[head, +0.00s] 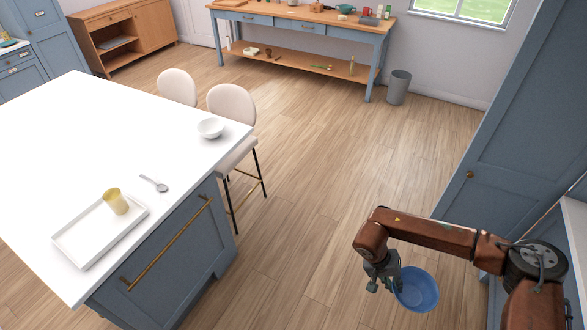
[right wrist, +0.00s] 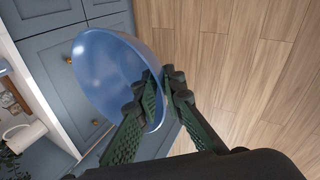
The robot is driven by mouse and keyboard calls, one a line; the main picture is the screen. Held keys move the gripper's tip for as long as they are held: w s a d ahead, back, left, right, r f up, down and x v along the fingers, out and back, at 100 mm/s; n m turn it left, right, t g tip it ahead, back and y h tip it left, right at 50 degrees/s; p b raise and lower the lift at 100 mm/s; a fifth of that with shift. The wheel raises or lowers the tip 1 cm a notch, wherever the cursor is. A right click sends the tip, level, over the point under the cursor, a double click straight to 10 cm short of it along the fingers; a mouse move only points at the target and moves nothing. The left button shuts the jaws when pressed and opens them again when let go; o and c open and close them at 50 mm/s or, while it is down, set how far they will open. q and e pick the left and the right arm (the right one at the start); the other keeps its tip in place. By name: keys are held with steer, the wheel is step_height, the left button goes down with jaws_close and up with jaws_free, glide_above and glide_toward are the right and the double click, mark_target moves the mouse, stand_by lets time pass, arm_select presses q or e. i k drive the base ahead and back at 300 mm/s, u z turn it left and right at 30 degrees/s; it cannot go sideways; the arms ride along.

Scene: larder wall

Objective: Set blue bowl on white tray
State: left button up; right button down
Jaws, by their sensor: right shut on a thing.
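The blue bowl (head: 418,289) is held up over the wooden floor at the lower right of the head view. My right gripper (head: 382,284) is shut on its left rim. In the right wrist view the blue bowl (right wrist: 108,75) is tilted, with its rim between the two fingers of the right gripper (right wrist: 165,95). The white tray (head: 82,238) lies on the white island top at the lower left, well away from the bowl. My left gripper is not in view.
The white island (head: 85,130) also bears a spoon (head: 154,183) and a white bowl (head: 210,128). Two pale stools (head: 228,103) stand at its far side. Blue cabinets (head: 505,140) rise at the right. Open floor (head: 310,190) lies between the island and my right arm.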

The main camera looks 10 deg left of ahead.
mark_target(89, 237)
steer(key=u, duration=2.4)
steer(key=i, duration=0.15)
steer(key=u, duration=0.1)
